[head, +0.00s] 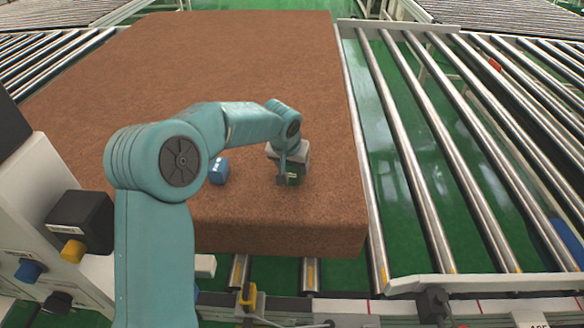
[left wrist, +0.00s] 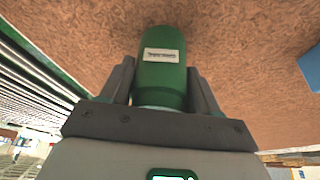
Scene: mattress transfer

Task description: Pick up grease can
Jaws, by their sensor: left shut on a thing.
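The grease can is a green cylinder with a white label, and it fills the middle of the left wrist view (left wrist: 162,82). My left gripper (left wrist: 163,85) has a dark finger on each side of it and is shut on it. In the head view my left gripper (head: 285,180) is over the brown mattress near its front right part. Only a little of the green can (head: 293,179) shows there, the rest hidden by the gripper. I cannot tell whether the can touches the mattress. My right gripper is in neither view.
A blue block (head: 219,171) lies on the mattress (head: 230,65), left of the gripper. It also shows at the right edge of the left wrist view (left wrist: 312,68). Roller conveyors (head: 440,150) run along the right. A white machine (head: 40,220) stands at the left.

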